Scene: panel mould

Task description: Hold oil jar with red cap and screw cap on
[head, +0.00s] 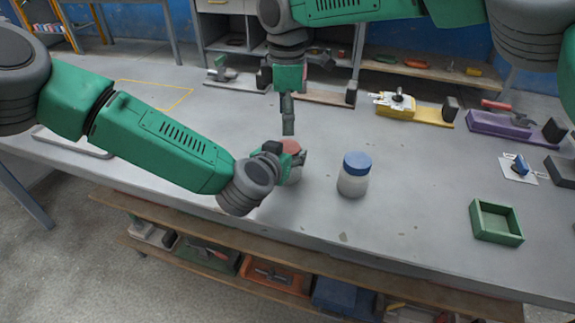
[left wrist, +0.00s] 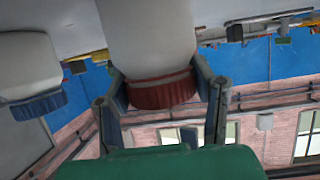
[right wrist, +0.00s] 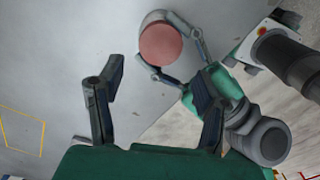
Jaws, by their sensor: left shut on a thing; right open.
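The oil jar (left wrist: 147,35) has a pale body, and its red cap (head: 290,147) sits on top. The cap shows as a round disc in the right wrist view (right wrist: 160,44). My left gripper (head: 290,165) is shut on this jar, with one finger on each side of it near the cap. The jar looks upright on the bench; the arm and gripper hide much of it. My right gripper (head: 288,130) points down above the jar. It is open and empty, its fingers (right wrist: 160,85) spread and apart from the cap. How tightly the cap sits cannot be told.
A similar jar with a blue cap (head: 354,175) stands just right of the held jar. A green tray (head: 496,222) lies at the right front. Yellow (head: 428,112) and purple (head: 505,126) fixtures line the back. The bench (head: 420,160) between is clear.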

